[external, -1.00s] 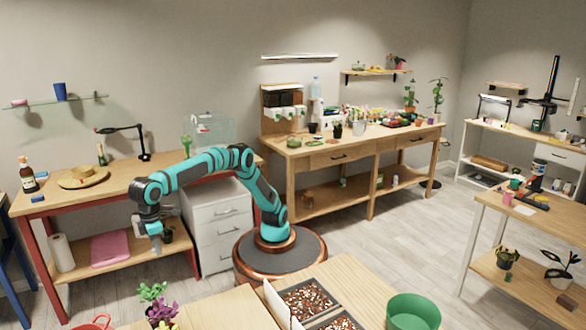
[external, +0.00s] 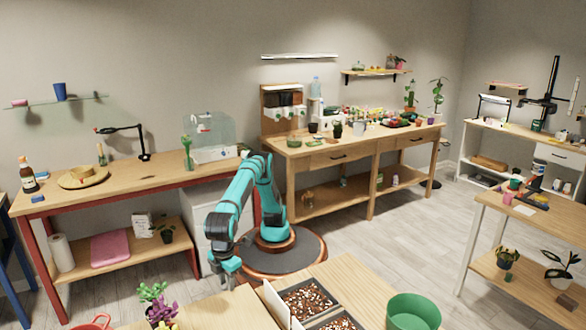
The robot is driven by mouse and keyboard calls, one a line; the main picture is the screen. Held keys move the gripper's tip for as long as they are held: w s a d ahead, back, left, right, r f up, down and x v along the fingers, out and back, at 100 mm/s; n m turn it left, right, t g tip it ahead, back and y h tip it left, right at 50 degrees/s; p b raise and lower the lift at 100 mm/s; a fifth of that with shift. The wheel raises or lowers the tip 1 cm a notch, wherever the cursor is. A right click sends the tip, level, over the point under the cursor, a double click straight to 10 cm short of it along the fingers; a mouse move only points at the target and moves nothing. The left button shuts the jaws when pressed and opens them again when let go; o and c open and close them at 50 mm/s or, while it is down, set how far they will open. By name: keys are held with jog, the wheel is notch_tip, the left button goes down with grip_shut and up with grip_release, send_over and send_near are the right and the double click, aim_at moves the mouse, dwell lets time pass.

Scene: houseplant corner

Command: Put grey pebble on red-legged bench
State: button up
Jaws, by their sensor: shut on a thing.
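The red-legged bench (external: 120,191) stands along the left wall, with a wooden top, red legs and a lower shelf. My gripper (external: 229,284) points down in front of the bench's right part, low in the picture, close to the far edge of the near wooden table. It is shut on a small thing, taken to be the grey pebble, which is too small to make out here. The gripper is well apart from the bench top. I cannot tell its exact height against the near table.
The near table holds plants (external: 160,309), pebble-filled trays (external: 307,299) and a green pot (external: 412,311).

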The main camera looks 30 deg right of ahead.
aim_at(229, 304)
jog(key=shift+f, duration=3.6)
jog(key=shift+f, duration=0.1)
jog(key=o, duration=1)
jog(key=shift+c, duration=0.2)
notch_tip(229, 304, up, 12)
jog(key=shift+r, duration=0.1)
